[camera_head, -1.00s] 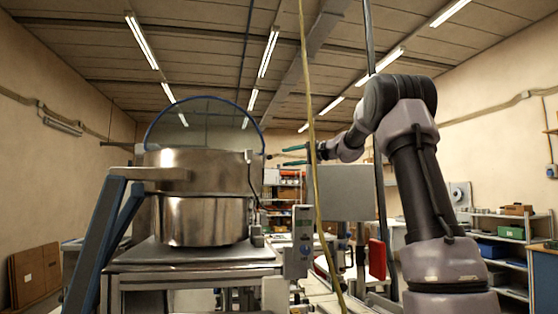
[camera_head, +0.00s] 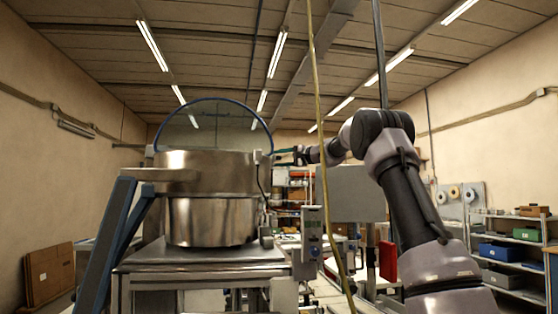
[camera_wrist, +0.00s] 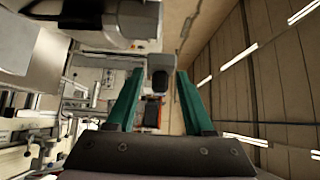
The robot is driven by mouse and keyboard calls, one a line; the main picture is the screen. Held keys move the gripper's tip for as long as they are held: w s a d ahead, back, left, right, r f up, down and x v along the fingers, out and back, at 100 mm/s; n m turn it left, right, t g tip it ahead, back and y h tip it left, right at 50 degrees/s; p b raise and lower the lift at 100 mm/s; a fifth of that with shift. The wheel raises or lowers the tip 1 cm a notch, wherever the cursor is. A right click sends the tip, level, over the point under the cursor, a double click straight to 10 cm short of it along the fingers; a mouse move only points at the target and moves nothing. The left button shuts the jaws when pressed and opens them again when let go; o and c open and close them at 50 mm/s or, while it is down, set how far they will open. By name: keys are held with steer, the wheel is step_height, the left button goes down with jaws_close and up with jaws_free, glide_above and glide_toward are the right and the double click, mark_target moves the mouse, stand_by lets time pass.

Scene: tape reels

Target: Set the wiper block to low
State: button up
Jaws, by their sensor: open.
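A large shiny metal drum (camera_head: 208,218) with a blue hoop above it stands on a machine at the left of the head view. A small pale block (camera_head: 261,157) sits at its upper right edge; I cannot tell for sure that it is the wiper block, and no low mark is readable. My gripper (camera_head: 284,157), with thin green fingers, is level with this block, just right of it. In the wrist view my gripper (camera_wrist: 155,72) is open, its two green fingers apart. A grey block with a dark face (camera_wrist: 161,77) shows between the fingertips; contact cannot be told.
A grey control box (camera_head: 312,232) stands right of the drum, and a yellow cable (camera_head: 322,130) hangs in front of the arm. A grey panel (camera_head: 350,193) is behind. Shelves (camera_head: 510,240) with bins stand at the far right.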

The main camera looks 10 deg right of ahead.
jaws_close()
stand_by(1.4)
